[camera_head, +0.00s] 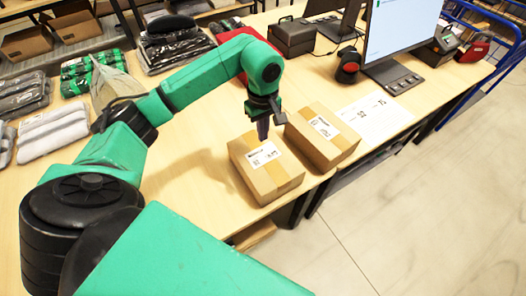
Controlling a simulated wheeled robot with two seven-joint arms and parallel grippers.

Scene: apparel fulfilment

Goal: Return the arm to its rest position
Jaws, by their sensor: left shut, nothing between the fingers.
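My left arm comes in from the left and bends down over the table. My left gripper (264,122) is shut and empty, pointing down just above or behind the far edge of a cardboard box (268,182) with a white label. I cannot tell whether it touches the box. A second labelled cardboard box (337,148) stands beside the first, to its right. My right gripper is not in view.
The wooden table (190,172) has bare room left of the boxes. Folded packed garments (53,133) lie at the left and back. A monitor (398,28), a scanner (347,64) and a paper sheet (374,117) are at the right. Open floor lies beyond the table's front edge.

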